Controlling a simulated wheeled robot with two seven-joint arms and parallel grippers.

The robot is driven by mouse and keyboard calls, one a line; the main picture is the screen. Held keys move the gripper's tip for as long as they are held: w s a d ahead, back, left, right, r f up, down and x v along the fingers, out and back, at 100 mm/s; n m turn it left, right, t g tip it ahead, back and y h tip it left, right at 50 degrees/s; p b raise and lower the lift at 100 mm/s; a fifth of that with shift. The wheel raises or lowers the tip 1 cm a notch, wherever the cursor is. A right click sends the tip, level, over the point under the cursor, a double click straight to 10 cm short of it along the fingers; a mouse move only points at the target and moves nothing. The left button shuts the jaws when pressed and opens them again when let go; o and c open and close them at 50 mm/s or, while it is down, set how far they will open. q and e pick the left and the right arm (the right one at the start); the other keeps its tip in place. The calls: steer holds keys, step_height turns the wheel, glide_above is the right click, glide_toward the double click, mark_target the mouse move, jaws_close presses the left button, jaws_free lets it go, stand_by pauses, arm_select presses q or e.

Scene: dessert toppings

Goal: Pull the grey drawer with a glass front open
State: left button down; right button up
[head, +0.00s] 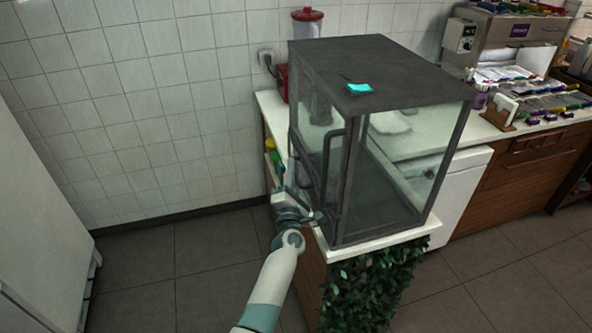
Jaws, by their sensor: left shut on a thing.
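The grey-framed glass case (372,62) stands on the white counter, with glass panes on its sides. Its left face, toward my arm, carries dark bar handles, one of them a tall upright handle (330,165). The drawer's glass front seems to be part of this left face; I see it at a steep angle and cannot make out any gap. My left gripper (300,208) is at the low left side of the case, shut on what looks like the drawer's handle. The fingers and my wrist hide most of that grip. My right gripper is out of view.
A turquoise pad (360,88) lies on top of the case. A red-lidded container (307,22) stands behind it. Green leaves (365,285) hang below the counter's front edge. The tiled floor (215,255) left of the counter is clear, up to a white cabinet (40,190).

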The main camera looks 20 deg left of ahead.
arm_select(q)
steer(key=s+a, duration=0.6)
steer(key=a, duration=0.3)
steer(key=s+a, duration=0.7)
steer(key=a, duration=0.3)
steer(key=shift+a, duration=0.25)
steer(key=shift+s, duration=0.1)
steer(key=c, duration=2.1)
jaws_free()
steer(key=shift+b+v, duration=2.6)
steer(key=shift+v, duration=6.1)
steer(key=shift+f, duration=0.1)
